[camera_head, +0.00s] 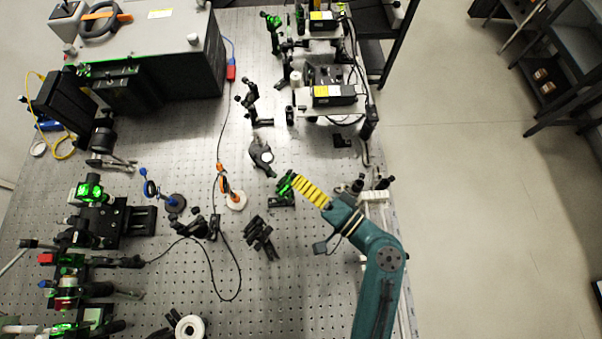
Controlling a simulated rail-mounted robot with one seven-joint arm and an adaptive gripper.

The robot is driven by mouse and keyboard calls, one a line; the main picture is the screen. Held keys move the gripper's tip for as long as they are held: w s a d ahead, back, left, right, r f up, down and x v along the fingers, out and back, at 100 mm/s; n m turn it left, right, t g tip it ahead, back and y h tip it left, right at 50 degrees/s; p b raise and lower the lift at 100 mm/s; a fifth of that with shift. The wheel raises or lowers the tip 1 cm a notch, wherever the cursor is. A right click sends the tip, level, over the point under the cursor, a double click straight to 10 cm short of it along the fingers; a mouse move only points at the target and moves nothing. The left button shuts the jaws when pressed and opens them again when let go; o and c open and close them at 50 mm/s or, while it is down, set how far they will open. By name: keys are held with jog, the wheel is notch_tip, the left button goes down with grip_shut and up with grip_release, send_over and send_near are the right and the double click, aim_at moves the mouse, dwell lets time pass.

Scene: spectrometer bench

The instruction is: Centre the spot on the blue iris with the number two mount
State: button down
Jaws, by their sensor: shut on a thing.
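The blue iris (150,188) stands on a dark round base at the left centre of the bench. No spot can be made out on its face at this size. My gripper (290,187) reaches in from the right and is shut on a small black mirror mount (283,199) that glows green. I cannot read a number on this mount, so I cannot tell if it is the number two mount. The fingertips hide part of it, and the contact is too small to see in detail.
An orange iris (225,185) on a white base (236,201) stands between the blue iris and my gripper. Black mounts (260,236) stand nearby. Green-lit optics (90,190) line the left side. A large grey box (150,60) fills the back left.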

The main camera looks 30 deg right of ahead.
jog(key=c, duration=1)
grip_release()
jog(key=v, duration=1.2)
jog(key=shift+d, duration=0.1)
